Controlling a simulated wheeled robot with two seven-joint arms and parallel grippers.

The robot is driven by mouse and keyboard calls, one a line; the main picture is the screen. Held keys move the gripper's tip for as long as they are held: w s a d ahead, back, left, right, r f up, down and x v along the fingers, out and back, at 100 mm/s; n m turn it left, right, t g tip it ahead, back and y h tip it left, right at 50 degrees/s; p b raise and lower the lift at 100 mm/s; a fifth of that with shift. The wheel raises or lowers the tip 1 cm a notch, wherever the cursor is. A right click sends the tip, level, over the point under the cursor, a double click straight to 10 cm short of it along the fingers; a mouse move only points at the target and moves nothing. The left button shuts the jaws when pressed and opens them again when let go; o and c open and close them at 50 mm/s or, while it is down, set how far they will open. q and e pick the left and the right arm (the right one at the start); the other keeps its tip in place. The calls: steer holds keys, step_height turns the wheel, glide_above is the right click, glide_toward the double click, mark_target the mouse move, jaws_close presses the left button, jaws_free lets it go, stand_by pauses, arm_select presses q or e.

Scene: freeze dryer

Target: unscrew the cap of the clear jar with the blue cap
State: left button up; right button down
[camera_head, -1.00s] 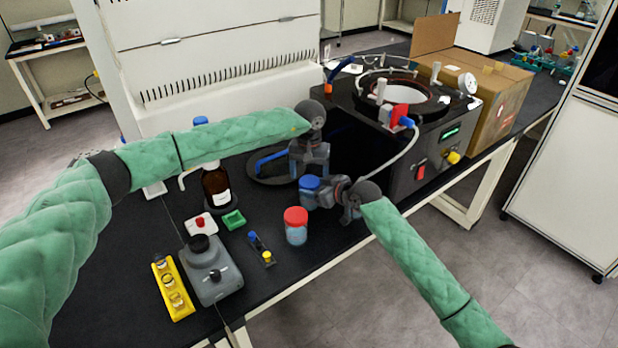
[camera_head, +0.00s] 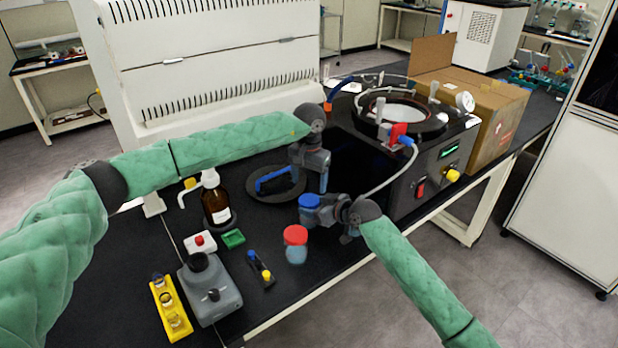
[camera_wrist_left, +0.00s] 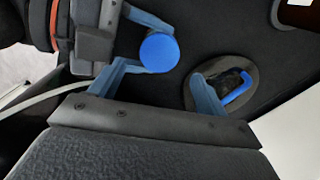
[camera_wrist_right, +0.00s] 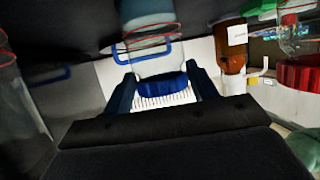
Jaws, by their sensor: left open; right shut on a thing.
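The clear jar's blue cap (camera_head: 309,201) shows at the middle of the bench, beside my right gripper (camera_head: 322,210). In the right wrist view the clear jar body (camera_wrist_right: 152,52) is between the two fingers of my right gripper (camera_wrist_right: 163,90), which is shut on it; its blue cap (camera_wrist_right: 162,86) shows below the body in that picture. My left gripper (camera_head: 318,185) is open, just behind the jar in the head view. In the left wrist view the blue cap (camera_wrist_left: 159,53) shows from its top, near one finger of my left gripper (camera_wrist_left: 158,88). I cannot tell whether they touch.
A jar with a red cap (camera_head: 295,236) stands close in front. A brown bottle (camera_head: 217,205), a grey mixer (camera_head: 212,287) and a yellow rack (camera_head: 171,309) are to the left. A dark round dish (camera_head: 262,193) lies behind. The freeze dryer (camera_head: 425,150) is to the right.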

mark_target(309, 199)
arm_select(q)
step_height(309, 199, down, 7)
steer(key=shift+r, duration=0.2)
steer(key=c, duration=1)
steer(key=shift+n, duration=1.7)
steer(key=o, duration=1.1)
steer(key=shift+c, duration=0.2)
steer(key=shift+r, duration=0.1)
